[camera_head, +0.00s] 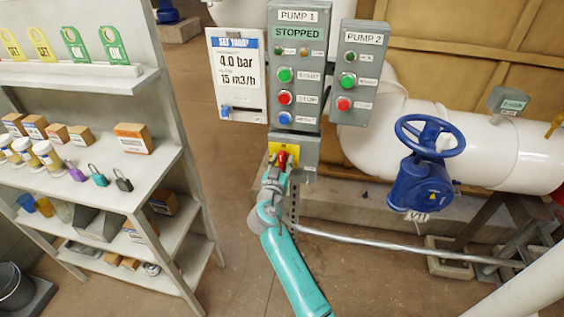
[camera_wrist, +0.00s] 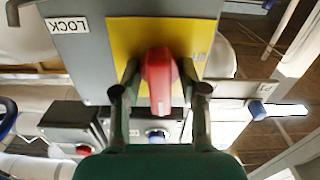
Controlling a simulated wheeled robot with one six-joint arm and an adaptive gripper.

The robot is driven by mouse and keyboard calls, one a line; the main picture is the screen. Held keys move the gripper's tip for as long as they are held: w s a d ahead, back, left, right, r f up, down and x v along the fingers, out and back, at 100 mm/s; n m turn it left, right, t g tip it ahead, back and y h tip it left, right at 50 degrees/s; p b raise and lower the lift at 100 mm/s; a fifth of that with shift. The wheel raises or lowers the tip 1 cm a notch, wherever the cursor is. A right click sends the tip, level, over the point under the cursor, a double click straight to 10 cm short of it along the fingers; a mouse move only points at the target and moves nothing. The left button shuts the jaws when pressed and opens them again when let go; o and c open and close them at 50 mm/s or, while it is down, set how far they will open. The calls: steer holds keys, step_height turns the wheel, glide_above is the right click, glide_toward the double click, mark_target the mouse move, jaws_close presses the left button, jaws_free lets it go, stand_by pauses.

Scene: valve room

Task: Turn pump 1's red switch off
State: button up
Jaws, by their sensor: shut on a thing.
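Pump 1's red switch (camera_head: 282,159) sits on a yellow plate (camera_head: 292,150) on a grey box below the PUMP 1 panel (camera_head: 297,60). The panel's green display reads STOPPED. My gripper (camera_head: 275,176) is at the switch, and my arm hides part of it. In the wrist view, which looks upside down, the red handle (camera_wrist: 159,80) stands upright in the picture between the two fingers of my gripper (camera_wrist: 160,88). The gripper is shut on it. The markings on the yellow plate (camera_wrist: 128,40) are mostly hidden or unreadable.
The PUMP 2 box (camera_head: 360,75) is at right of the panel, and a set-point board (camera_head: 237,75) at left. A blue handwheel valve (camera_head: 430,165) stands at right on a white pipe. A shelf (camera_head: 100,170) with tags, padlocks and boxes fills the left.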

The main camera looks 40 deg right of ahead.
steer(key=n, duration=0.3)
steer(key=shift+n, duration=0.4)
steer(key=n, duration=0.4)
steer(key=shift+n, duration=0.3)
steer(key=n, duration=0.4)
steer(key=shift+n, duration=2.4)
steer(key=o, duration=0.8)
steer(key=shift+c, duration=0.2)
